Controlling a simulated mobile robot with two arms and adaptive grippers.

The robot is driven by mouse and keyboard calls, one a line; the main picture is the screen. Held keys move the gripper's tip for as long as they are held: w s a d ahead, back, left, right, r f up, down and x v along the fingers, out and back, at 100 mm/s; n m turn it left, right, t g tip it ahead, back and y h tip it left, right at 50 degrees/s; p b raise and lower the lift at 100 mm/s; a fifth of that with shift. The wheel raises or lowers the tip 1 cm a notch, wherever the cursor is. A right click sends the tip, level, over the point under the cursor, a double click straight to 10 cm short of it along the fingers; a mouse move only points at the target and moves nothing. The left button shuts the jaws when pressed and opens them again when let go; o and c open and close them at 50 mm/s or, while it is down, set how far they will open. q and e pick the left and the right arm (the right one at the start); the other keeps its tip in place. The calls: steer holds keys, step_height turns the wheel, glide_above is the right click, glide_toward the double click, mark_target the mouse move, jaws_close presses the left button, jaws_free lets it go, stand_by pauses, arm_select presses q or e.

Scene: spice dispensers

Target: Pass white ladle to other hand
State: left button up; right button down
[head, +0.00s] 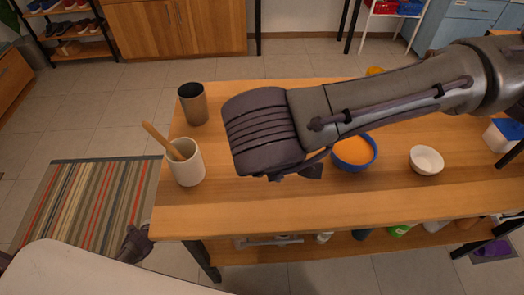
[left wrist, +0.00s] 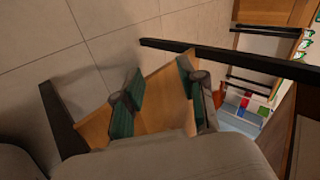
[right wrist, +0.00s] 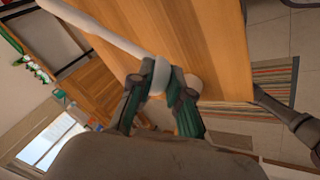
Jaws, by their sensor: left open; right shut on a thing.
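The white ladle (right wrist: 115,35) is in my right gripper (right wrist: 160,85), as the right wrist view shows. Its pale handle runs from the fingers to the upper left. The fingers cover part of the ladle. In the head view my right gripper (head: 295,172) is over the middle of the wooden table, and my own arm hides the ladle. My left gripper (head: 136,243) is low beside the table's front left corner, well apart from the ladle. In the left wrist view my left gripper (left wrist: 160,76) has its fingers spread with nothing between them.
On the table (head: 330,208) stand a pale crock (head: 188,170) with a wooden utensil (head: 160,138), a dark metal cup (head: 193,104), a blue bowl (head: 355,160) of orange contents and a small white bowl (head: 426,160). The table's front strip is clear. A striped rug (head: 90,205) lies left.

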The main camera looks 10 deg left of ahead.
arm_select(q)
steer(key=s+d+f+n+g, duration=0.2)
steer(key=s+d+f, duration=0.3)
steer(key=s, duration=0.6)
steer(key=s+d+f+n+g+h, duration=0.1)
steer(key=s+d+f+n+g, duration=0.2)
steer(key=s+d, duration=0.6)
steer(key=s+d+f+n+g, duration=0.3)
steer(key=s+d+f+n, duration=0.3)
steer(key=s, duration=0.7)
steer(key=shift+d+f+h, duration=0.4)
steer(key=shift+d, duration=0.4)
